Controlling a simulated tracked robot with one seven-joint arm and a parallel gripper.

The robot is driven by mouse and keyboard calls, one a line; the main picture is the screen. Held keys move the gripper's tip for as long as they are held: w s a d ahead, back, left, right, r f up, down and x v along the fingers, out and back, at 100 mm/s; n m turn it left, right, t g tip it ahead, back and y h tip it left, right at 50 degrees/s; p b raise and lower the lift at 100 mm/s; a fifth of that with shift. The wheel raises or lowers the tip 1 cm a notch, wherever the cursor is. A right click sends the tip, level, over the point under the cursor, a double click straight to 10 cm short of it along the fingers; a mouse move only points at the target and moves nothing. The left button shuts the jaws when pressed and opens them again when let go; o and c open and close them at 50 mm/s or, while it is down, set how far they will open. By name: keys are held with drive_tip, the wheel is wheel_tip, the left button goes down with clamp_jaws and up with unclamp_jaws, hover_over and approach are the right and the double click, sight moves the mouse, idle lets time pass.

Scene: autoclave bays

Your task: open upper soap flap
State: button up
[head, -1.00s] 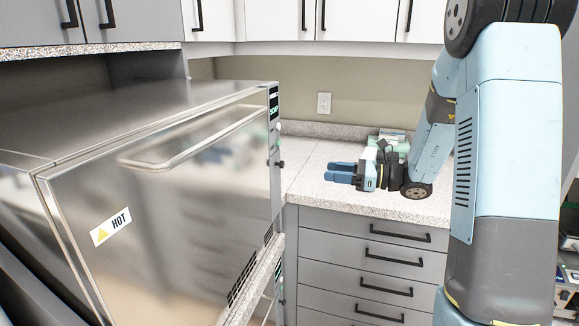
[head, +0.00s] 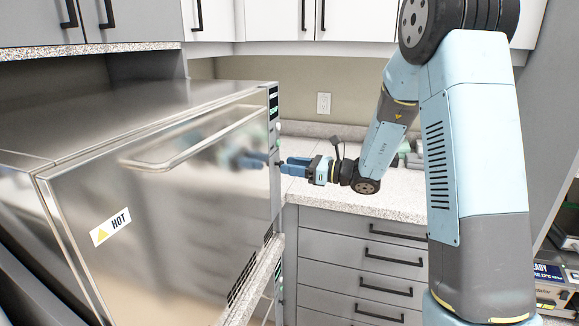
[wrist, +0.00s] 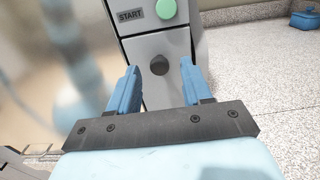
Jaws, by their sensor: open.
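The upper unit is a steel autoclave (head: 170,200) with a bar handle and a HOT label, its large door shut. In the wrist view its narrow front panel (wrist: 190,85) carries a green START button (wrist: 165,9) and a dark round knob (wrist: 159,65) below it. Nothing is held.
A speckled countertop (head: 350,203) runs behind and right of the autoclave, above grey drawers (head: 350,245). A blue container (wrist: 304,21) sits on it in the wrist view. Wall cabinets (head: 350,18) hang above.

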drive_tip(key=shift+w+a, duration=0.2)
drive_tip(key=shift+a, duration=0.4)
drive_tip(key=shift+c, duration=0.3)
drive_tip(key=shift+d, duration=0.1)
clamp_jaws()
